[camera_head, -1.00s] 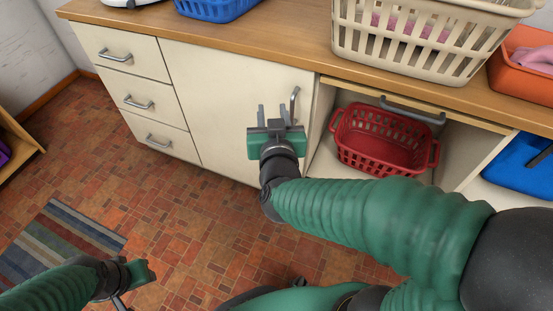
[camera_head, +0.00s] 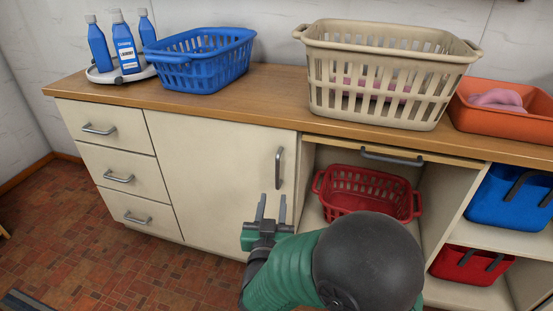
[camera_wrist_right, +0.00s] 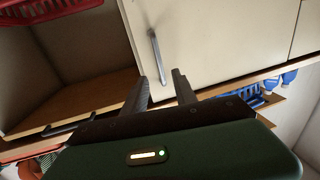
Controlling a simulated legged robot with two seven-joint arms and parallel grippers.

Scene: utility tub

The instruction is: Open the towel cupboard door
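The cream cupboard door (camera_head: 215,175) is closed, between the drawers and the open shelf bay. Its vertical metal handle (camera_head: 279,168) is near the door's right edge. My right gripper (camera_head: 271,208) is open and empty, a little below the handle in the head view. In the right wrist view the handle (camera_wrist_right: 157,56) lies beyond the two spread fingers (camera_wrist_right: 160,88), apart from them. My left gripper is out of the head view.
A red basket (camera_head: 368,190) sits in the open bay right of the door, under a pull-out board with its own handle (camera_head: 392,157). Drawers (camera_head: 119,178) stand left. Baskets, including a beige one (camera_head: 385,75), and bottles (camera_head: 124,45) line the countertop.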

